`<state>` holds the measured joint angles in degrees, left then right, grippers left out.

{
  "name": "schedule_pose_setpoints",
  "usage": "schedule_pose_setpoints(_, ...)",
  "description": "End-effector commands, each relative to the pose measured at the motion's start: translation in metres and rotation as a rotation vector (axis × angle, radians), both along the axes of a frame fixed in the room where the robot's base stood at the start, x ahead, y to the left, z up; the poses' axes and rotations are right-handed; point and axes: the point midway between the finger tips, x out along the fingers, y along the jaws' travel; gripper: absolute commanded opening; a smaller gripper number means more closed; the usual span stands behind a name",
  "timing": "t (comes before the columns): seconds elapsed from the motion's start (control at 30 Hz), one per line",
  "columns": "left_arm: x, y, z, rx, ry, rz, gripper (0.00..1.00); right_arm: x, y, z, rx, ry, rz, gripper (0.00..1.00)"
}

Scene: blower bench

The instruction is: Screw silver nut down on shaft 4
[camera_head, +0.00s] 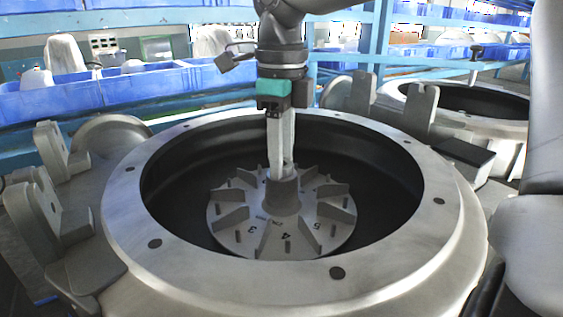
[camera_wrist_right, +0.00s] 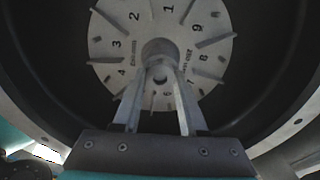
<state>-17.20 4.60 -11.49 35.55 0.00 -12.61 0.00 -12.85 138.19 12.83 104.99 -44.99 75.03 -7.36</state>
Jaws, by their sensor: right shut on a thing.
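The numbered grey fan wheel (camera_head: 254,240) lies inside the round metal housing (camera_head: 130,215); its raised hub (camera_head: 283,196) is at the middle. In the right wrist view, the fingertips (camera_wrist_right: 160,68) meet at the hub in the wheel's centre. A short pin (camera_head: 287,246) stands near the number 4 on the wheel's near side. The number 4 also shows left of the hub in the wrist view. I cannot make out a silver nut. My left gripper is out of view.
The housing's wide rim (camera_head: 445,235) with bolt holes surrounds the dark, deep bowl. Brackets (camera_head: 55,215) rise at the left. A second housing (camera_head: 480,100) stands at the back right. Blue bins (camera_head: 140,85) line the shelf behind.

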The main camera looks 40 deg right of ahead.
Motion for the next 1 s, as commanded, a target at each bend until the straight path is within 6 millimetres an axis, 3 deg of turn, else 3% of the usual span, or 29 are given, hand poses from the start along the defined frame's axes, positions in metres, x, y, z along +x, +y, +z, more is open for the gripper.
schedule_pose_setpoints(0.43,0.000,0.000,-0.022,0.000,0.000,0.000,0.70,0.000,-0.001,-0.001,-0.004,-0.003,-0.599,0.00)
schedule_pose_setpoints(0.83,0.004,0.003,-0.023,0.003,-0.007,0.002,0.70,0.000,0.000,0.000,-0.001,0.000,-0.699,0.00)
schedule_pose_setpoints(0.87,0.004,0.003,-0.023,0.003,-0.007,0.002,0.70,0.000,0.000,0.000,-0.001,0.000,-0.698,0.44)
schedule_pose_setpoints(1.0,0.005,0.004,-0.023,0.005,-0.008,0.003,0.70,0.000,0.000,0.000,-0.001,0.000,-0.697,0.54)
